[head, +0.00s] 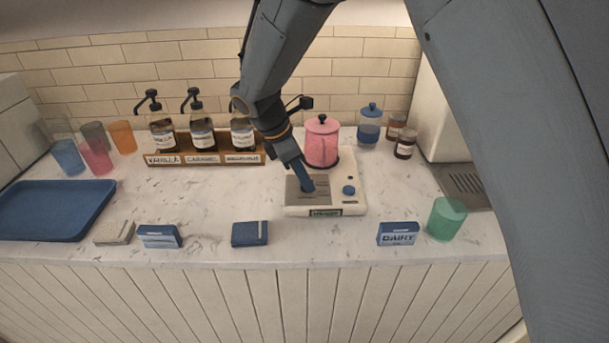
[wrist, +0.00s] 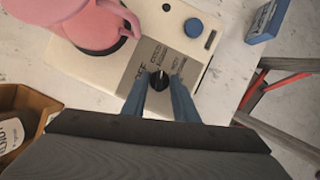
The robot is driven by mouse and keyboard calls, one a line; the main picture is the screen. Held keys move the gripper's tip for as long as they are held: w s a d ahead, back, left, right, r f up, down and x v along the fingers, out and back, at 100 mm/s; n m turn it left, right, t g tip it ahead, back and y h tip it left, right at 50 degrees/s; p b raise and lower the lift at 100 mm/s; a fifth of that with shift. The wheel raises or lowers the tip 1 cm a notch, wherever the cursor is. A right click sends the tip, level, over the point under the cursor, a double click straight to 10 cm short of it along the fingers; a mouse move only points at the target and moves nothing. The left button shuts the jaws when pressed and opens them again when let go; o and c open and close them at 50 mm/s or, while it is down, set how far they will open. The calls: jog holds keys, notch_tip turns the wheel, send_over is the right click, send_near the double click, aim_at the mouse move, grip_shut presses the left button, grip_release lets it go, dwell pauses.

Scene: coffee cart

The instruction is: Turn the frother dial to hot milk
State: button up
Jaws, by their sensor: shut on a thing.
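The frother is a cream base (head: 325,202) with a pink lidded jug (head: 322,141) standing on its back part. In the wrist view, a black dial (wrist: 158,80) sits on the grey panel (wrist: 139,72) of the base, with printed labels around it, only partly readable. A blue button (wrist: 193,27) is on the same base. My gripper (wrist: 160,88) has its blue fingers closed on either side of the dial. In the head view my gripper (head: 306,186) reaches down to the panel and hides the dial. The pointer's exact setting cannot be read.
A rack (head: 205,160) of syrup pump bottles stands behind and left of my gripper. A blue canister (head: 369,125) and brown jars (head: 404,145) are at the back right. A dairy box (head: 397,234) and green cup (head: 446,218) stand front right.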

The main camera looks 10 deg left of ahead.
jog(key=m, duration=0.2)
jog(key=m+g, duration=0.2)
jog(key=m, duration=0.1)
jog(key=shift+w+a+m, duration=0.1)
jog(key=shift+w+m, duration=0.15)
jog(key=shift+m, duration=0.05)
jog(key=m+g, duration=0.2)
jog(key=m, duration=0.3)
jog(key=shift+w+m, duration=0.15)
jog(key=shift+m, duration=0.15)
jog(key=m+g, duration=0.1)
jog(key=m, duration=0.1)
jog(key=m+y, duration=0.1)
jog(key=m, duration=0.2)
jog(key=shift+w+d+g, duration=0.15)
jog(key=shift+d+g, duration=0.05)
jog(key=shift+g, duration=0.2)
jog(key=m+y, duration=0.1)
jog(key=m, duration=0.1)
jog(key=m+y, duration=0.1)
jog(key=m, duration=0.2)
jog(key=shift+d+g, duration=0.1)
jog(key=shift+g, duration=0.3)
jog(key=o, duration=1)
jog(key=b+v, duration=0.2)
jog(key=v, duration=0.6)
jog(key=shift+b, duration=0.35)
